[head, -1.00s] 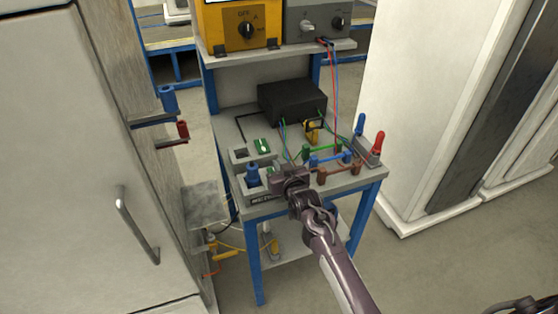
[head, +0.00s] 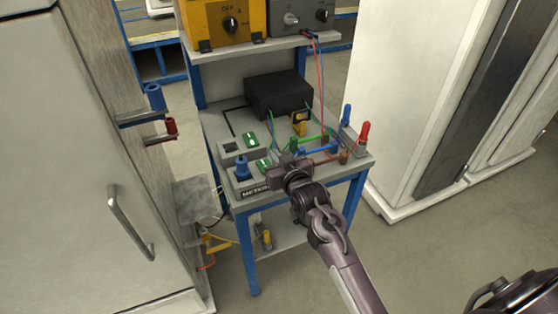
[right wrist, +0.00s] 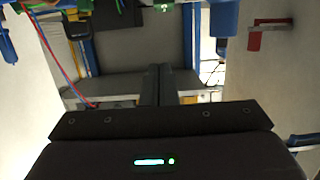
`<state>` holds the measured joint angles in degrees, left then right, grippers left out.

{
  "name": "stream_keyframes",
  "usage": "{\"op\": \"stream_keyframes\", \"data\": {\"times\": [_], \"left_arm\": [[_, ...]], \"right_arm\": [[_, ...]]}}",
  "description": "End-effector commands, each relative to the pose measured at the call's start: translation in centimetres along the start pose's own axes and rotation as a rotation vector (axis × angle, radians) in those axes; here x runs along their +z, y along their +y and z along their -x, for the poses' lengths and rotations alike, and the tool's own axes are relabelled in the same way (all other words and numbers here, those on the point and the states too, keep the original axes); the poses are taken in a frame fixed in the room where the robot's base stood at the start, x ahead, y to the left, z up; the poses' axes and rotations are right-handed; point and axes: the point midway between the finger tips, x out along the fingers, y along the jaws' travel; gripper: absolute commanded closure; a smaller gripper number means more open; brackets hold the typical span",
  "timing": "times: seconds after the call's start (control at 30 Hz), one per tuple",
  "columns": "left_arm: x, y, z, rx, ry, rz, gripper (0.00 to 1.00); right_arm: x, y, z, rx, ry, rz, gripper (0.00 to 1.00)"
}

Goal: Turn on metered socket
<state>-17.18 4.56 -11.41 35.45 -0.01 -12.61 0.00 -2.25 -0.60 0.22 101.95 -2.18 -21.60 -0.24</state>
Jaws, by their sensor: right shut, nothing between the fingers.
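The metered socket (head: 257,193) is at the front left of the bench, its label partly covered by my right gripper. A blue plug (head: 242,168) stands in it. A green switch (head: 263,165) lies beside the plug, close to my gripper. My right gripper (head: 272,171) is shut and empty, just right of the plug; I cannot tell whether it touches the switch. In the right wrist view its dark fingers (right wrist: 160,85) are together, with a blue plug (right wrist: 223,18) at the top edge. My left gripper is not in view.
A second socket with a green switch (head: 250,139) sits behind. A black box (head: 279,95) and coloured leads occupy the bench's back and right. Blue and red plugs (head: 365,132) stand at the right edge. Cabinets flank the bench; the left one has a handle (head: 130,222).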

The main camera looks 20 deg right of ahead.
Motion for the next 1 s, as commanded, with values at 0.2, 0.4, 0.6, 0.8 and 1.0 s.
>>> {"op": "stream_keyframes", "data": {"times": [0.2,0.4,0.6,0.8,1.0], "left_arm": [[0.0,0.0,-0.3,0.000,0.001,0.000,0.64],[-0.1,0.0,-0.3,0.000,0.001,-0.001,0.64],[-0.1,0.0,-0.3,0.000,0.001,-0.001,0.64],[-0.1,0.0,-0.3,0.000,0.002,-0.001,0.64],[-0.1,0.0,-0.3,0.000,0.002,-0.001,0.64]], "right_arm": [[-0.3,0.0,1.7,0.000,0.000,0.000,1.00],[-0.3,0.0,1.9,0.000,-0.001,0.000,1.00],[-0.3,0.0,1.9,0.000,0.000,0.000,1.00],[0.3,-0.1,1.8,-0.001,-0.012,0.000,1.00],[9.3,-1.1,1.2,-0.021,-0.164,0.008,1.00]]}}
